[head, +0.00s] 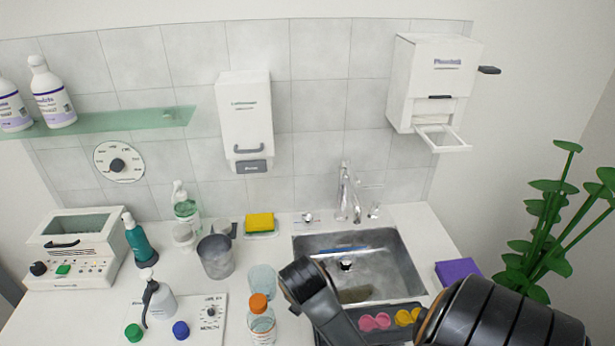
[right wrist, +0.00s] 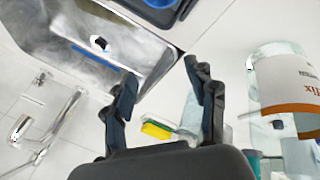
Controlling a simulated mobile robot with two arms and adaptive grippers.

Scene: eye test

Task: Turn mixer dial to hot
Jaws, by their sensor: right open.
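Two dials show in the head view, and I cannot tell from their small lettering which is the mixer dial. A round white wall dial (head: 118,164) with a black knob is on the tiles at left, under the glass shelf. A white panel with a small black knob (head: 210,312) lies on the counter at the front. My right arm crosses the lower right of the head view, and its fingertips cannot be made out there. In the right wrist view my right gripper (right wrist: 162,78) is open and empty, between the sink and a bottle. My left gripper is out of view.
A metal sink (head: 408,274) with a chrome tap (head: 345,195) is at right. An orange-capped bottle (head: 261,326), a clear cup (head: 262,281) and a grey tumbler (head: 215,258) stand near the panel. A pump bottle (head: 160,300) and a sponge (head: 259,221) are also on the counter.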

